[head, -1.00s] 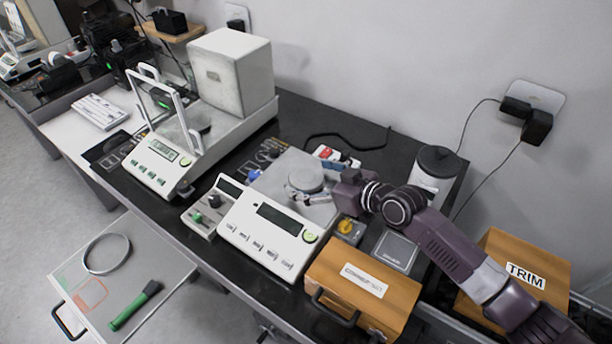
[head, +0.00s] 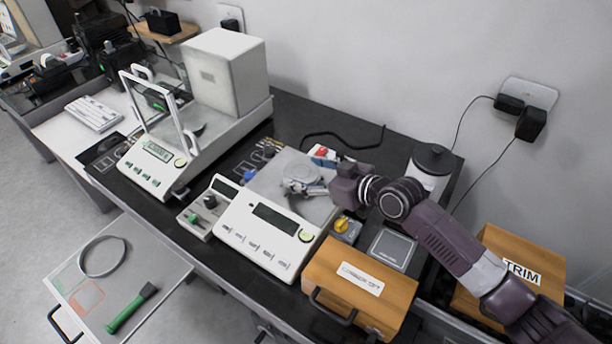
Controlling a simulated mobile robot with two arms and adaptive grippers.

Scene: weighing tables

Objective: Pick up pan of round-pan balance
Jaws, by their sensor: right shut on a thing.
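The round-pan balance (head: 268,228) stands on the dark table, a white unit with a dark display and a row of keys at its front. Its round grey pan (head: 301,174) is over the balance's flat grey top. My right gripper (head: 303,189) reaches in from the right and is shut on the pan's near right rim. The fingers partly cover the pan, and I cannot tell whether it is clear of its seat. My left gripper is not in view.
A glass-shield balance (head: 150,165) with a white box stands to the left. A wooden case (head: 358,287) is in front of my right arm, and a TRIM box (head: 510,275) is at the right. A lower tray (head: 165,265) holds a ring (head: 103,273) and a green-handled tool (head: 131,310).

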